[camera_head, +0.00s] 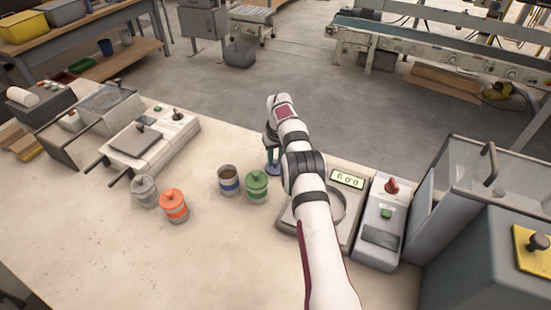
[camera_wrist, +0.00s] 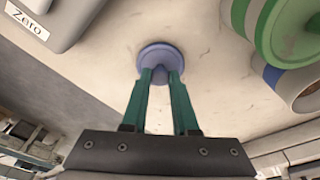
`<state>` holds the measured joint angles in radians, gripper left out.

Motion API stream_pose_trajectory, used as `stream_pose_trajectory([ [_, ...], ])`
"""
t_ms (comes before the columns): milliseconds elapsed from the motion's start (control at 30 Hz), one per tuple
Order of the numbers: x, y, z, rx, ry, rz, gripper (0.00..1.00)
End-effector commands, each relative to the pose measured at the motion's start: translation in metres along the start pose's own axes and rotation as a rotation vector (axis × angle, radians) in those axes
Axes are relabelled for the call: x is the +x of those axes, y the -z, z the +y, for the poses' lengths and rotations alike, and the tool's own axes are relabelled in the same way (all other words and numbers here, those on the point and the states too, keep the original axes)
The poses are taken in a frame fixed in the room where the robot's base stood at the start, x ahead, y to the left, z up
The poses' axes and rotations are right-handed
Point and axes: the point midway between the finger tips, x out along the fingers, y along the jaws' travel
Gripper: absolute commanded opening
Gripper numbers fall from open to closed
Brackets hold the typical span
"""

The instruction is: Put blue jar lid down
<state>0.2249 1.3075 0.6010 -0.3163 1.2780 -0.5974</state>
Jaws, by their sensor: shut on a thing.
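My gripper (camera_wrist: 162,78) is shut on the blue jar lid (camera_wrist: 160,52), with its green fingers closed on the lid's middle. In the head view the lid (camera_head: 273,170) is a small blue patch, partly hidden by my arm, over the bench behind the green jar. I cannot tell whether it touches the bench top. The open jar with a blue band (camera_head: 229,183) stands to the left of the green-lidded jar (camera_head: 257,188), with brown contents showing. Both jars also show at the right of the wrist view, the green jar (camera_wrist: 288,30) nearer the top.
A scale (camera_head: 350,228) with a lit display stands right of my arm, beside a box with a red knob (camera_head: 391,186). An orange jar (camera_head: 174,207) and a grey jar (camera_head: 144,191) stand at left near a sealer (camera_head: 140,142). The front bench (camera_head: 150,265) is clear.

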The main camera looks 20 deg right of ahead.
Motion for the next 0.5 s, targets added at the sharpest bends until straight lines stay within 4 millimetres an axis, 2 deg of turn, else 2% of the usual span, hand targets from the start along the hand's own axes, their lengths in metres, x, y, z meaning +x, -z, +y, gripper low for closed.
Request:
stream_pose_trajectory([
  [67,0.0027,-0.0007,-0.0001,0.000,0.000,-0.001,0.00],
  [100,0.0026,-0.0006,-0.0001,0.000,0.000,-0.001,0.33],
  [233,0.0024,-0.0006,0.0000,0.000,0.000,-0.001,0.56],
  [500,0.0016,-0.0004,0.0000,0.000,0.000,0.000,0.57],
])
